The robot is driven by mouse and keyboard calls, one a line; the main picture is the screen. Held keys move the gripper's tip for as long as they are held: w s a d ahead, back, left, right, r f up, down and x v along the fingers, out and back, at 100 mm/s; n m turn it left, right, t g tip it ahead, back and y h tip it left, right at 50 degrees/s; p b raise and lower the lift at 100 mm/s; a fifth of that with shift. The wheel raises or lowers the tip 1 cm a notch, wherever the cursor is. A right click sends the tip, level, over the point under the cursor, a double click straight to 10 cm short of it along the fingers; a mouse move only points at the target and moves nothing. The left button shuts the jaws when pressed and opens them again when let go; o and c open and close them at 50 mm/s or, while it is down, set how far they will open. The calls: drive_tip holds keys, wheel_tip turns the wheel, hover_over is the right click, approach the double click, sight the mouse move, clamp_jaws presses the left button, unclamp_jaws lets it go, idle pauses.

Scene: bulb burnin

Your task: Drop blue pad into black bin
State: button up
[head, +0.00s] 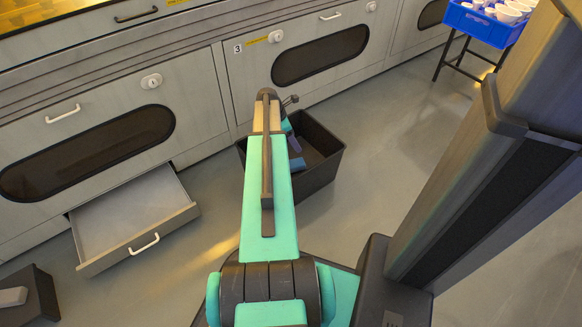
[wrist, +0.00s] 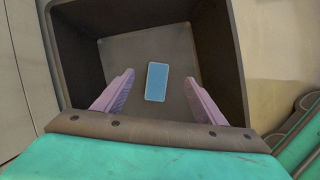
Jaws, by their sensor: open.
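The black bin (head: 327,153) stands on the floor against the cabinet front, partly hidden behind my arm in the head view. In the wrist view the black bin (wrist: 213,45) opens below my gripper. The blue pad (wrist: 157,81) lies in the bin, flat on its floor as far as I can tell, between my fingers in the picture but touching neither. A blue piece also shows inside the bin in the head view (head: 297,163). My gripper (wrist: 157,90) is open and empty, over the bin's mouth, with a purple finger on each side.
An open drawer (head: 135,215) sticks out low at the left. A dark box (head: 38,300) with a light block stands at the lower left. A blue crate (head: 480,22) of white cups sits on a stand at the upper right. The floor right of the bin is clear.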

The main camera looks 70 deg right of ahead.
drive_tip(key=shift+r, duration=0.15)
drive_tip(key=p+v, duration=0.5)
drive_tip(key=v, duration=0.8)
drive_tip(key=shift+r, duration=0.25)
drive_tip(key=shift+w, duration=0.1)
